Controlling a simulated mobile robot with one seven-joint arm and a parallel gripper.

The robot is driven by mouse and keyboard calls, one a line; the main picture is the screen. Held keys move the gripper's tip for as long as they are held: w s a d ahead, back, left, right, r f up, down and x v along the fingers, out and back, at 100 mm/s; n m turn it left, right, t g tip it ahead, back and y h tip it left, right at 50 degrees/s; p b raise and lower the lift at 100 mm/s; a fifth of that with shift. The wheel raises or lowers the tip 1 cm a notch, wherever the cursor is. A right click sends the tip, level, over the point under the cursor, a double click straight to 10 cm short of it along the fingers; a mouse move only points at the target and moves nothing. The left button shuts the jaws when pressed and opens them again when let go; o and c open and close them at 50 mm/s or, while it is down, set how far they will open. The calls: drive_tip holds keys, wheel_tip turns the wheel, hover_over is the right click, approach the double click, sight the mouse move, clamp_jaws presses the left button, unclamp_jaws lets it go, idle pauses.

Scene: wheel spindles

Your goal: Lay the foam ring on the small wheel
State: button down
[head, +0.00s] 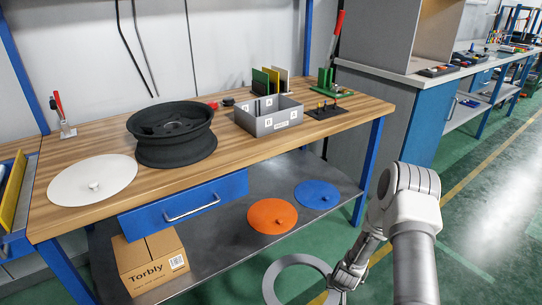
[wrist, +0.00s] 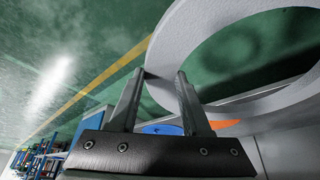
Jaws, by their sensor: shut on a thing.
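The foam ring (head: 268,284) is a flat, light grey ring with a wide hole. It is low at the bottom of the head view, in front of the bench and clear of it, with its lower part cut off. My gripper (head: 336,287) is shut on the ring's right side; in the wrist view my gripper's fingers (wrist: 160,75) meet the ring's band (wrist: 188,32). A black wheel (head: 175,150) lies flat on the wooden bench top, its hollow facing up. It is the only wheel I see, far up and left of my gripper.
On the bench (head: 230,168) are a white disc (head: 75,183) with a knob, a grey bin (head: 268,121) and a red-handled clamp (head: 62,118). An orange disc (head: 272,222), a blue disc (head: 317,198) and a carton (head: 150,262) sit on the lower shelf. Green floor lies open at right.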

drive_tip(key=shift+s+d, duration=0.2)
drive_tip(key=shift+s, duration=0.1)
drive_tip(key=w+a+r+n, duration=0.1)
drive_tip(key=a+r, duration=0.3)
drive_tip(key=r, duration=1.1)
drive_tip(key=w+a+r+n, duration=0.1)
drive_tip(key=a+r, duration=0.3)
drive_tip(key=r, duration=1)
drive_tip(key=s+d+p+v, duration=0.1)
drive_tip(key=p+v, duration=1.9)
drive_tip(key=p, duration=0.1)
drive_tip(key=shift+d+y+p, duration=0.4)
drive_tip(key=shift+d, duration=0.05)
drive_tip(key=shift+s+a, duration=0.1)
